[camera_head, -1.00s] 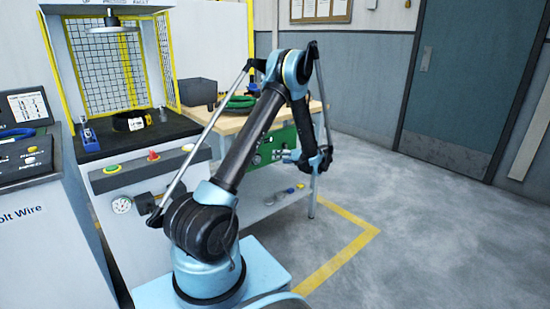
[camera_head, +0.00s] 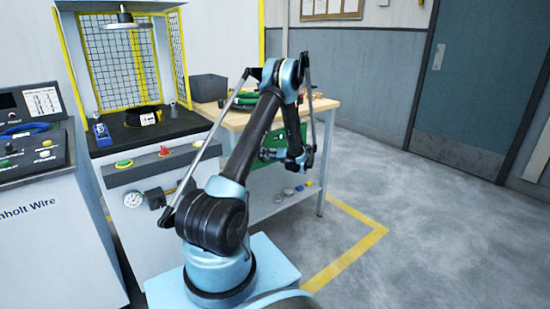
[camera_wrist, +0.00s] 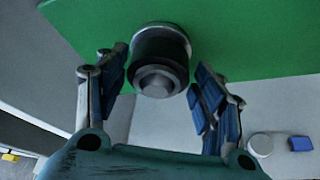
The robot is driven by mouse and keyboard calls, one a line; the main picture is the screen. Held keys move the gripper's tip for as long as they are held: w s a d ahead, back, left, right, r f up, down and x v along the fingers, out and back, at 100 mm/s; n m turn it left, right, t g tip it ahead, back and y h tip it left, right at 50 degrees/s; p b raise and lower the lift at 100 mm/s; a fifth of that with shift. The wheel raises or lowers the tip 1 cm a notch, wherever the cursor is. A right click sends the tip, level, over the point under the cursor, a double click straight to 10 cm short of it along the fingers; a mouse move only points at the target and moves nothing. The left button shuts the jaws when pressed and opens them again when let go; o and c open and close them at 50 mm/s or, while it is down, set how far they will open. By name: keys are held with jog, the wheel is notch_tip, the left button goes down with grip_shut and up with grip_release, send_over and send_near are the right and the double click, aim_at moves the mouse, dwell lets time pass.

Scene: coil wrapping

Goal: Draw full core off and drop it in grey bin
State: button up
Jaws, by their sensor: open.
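A dark round core (camera_wrist: 160,55) with a stepped grey end sticks out from a green panel (camera_wrist: 240,35) in the wrist view. My gripper (camera_wrist: 160,80) is open, its blue-padded fingers on either side of the core with gaps, not gripping it. In the head view my gripper (camera_head: 298,158) is at the front of the green panel (camera_head: 268,154) below the workbench top; the core cannot be made out there. A grey bin (camera_head: 208,88) stands on the back left of the bench top.
The wooden bench (camera_head: 236,117) carries green coils (camera_head: 245,99). Small items lie on its lower shelf (camera_head: 266,205). A caged press (camera_head: 150,150) stands left, with a black ring (camera_head: 146,118) inside. Grey floor (camera_head: 430,220) at right is clear.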

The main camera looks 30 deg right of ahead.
jog(key=shift+x, duration=1.25)
jog(key=c, duration=1.2)
jog(key=shift+s+d, duration=0.15)
jog(key=shift+s, duration=2)
jog(key=shift+s+d, duration=0.2)
jog(key=shift+s, duration=1.95)
jog(key=shift+c, duration=0.2)
